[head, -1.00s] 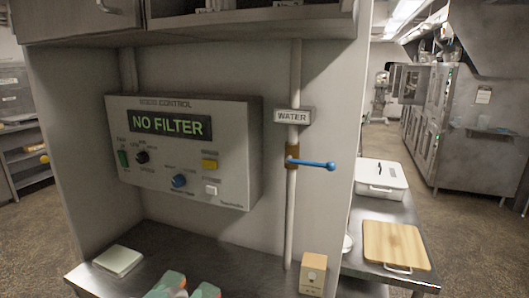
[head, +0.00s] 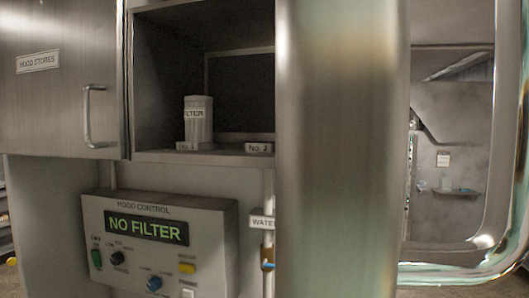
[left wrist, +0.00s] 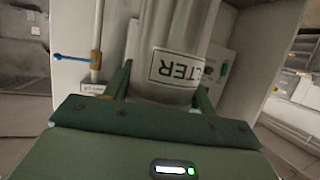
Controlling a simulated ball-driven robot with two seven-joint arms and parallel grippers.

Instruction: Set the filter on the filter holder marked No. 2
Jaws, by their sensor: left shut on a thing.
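My left gripper (left wrist: 163,82) is shut on a silvery filter (left wrist: 178,28) in the left wrist view, one finger on each side; the end of a label, "LTER", shows. The gripper does not show clearly in the head view. The holder label No. 2 (head: 258,148) is on the front edge of the open cabinet shelf, and the space above it is bare. A second pale filter (head: 199,122) stands upright at the label No. 1 (head: 187,147), to its left. The right gripper is not in view.
The store door (head: 60,75) is shut at left. The hood control panel (head: 160,240) below reads NO FILTER. A water pipe (left wrist: 98,30) shows in the wrist view.

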